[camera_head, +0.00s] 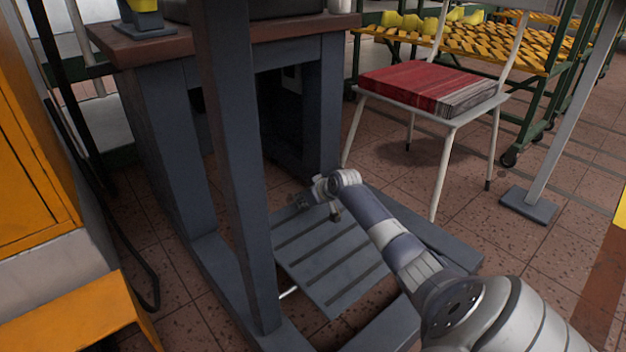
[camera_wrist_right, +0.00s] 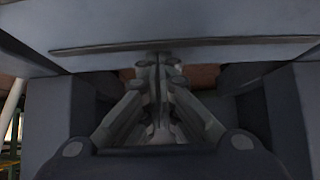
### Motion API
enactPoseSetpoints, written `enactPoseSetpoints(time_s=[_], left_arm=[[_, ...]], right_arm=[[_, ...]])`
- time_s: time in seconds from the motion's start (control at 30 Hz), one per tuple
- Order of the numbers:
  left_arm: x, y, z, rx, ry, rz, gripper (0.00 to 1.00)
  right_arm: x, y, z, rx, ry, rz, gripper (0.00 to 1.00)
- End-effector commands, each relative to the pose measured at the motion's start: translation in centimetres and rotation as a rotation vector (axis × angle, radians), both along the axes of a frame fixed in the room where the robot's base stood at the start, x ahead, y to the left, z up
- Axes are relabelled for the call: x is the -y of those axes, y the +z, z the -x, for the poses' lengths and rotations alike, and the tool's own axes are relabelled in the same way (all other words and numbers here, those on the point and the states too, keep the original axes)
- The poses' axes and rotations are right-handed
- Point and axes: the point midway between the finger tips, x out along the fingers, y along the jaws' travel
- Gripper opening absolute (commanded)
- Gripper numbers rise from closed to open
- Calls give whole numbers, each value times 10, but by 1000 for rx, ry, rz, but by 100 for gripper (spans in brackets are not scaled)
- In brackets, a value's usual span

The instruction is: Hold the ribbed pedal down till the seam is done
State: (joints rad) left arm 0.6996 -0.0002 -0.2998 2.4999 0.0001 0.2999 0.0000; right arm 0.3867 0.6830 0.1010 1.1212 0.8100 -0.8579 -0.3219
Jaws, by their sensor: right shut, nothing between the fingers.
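The ribbed pedal (camera_head: 325,262) is a blue-grey plate with dark grooves, low between the beams of the machine's stand. In the right wrist view the shut, empty fingers (camera_wrist_right: 158,62) reach a grooved blue-grey surface (camera_wrist_right: 190,30), which looks like the pedal. I cannot tell whether they press on it or how far down it is. The seam is not in view. My left gripper is not in view.
An orange cabinet (camera_head: 30,160) is at left. Floor (camera_head: 470,210) shows at right.

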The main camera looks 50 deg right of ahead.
Motion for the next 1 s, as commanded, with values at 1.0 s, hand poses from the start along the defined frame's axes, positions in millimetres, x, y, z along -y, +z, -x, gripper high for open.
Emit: enactPoseSetpoints(time_s=[1.0], left_arm=[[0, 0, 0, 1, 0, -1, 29]], right_arm=[[-5, 55, 52, 10, -1, 3, 0]])
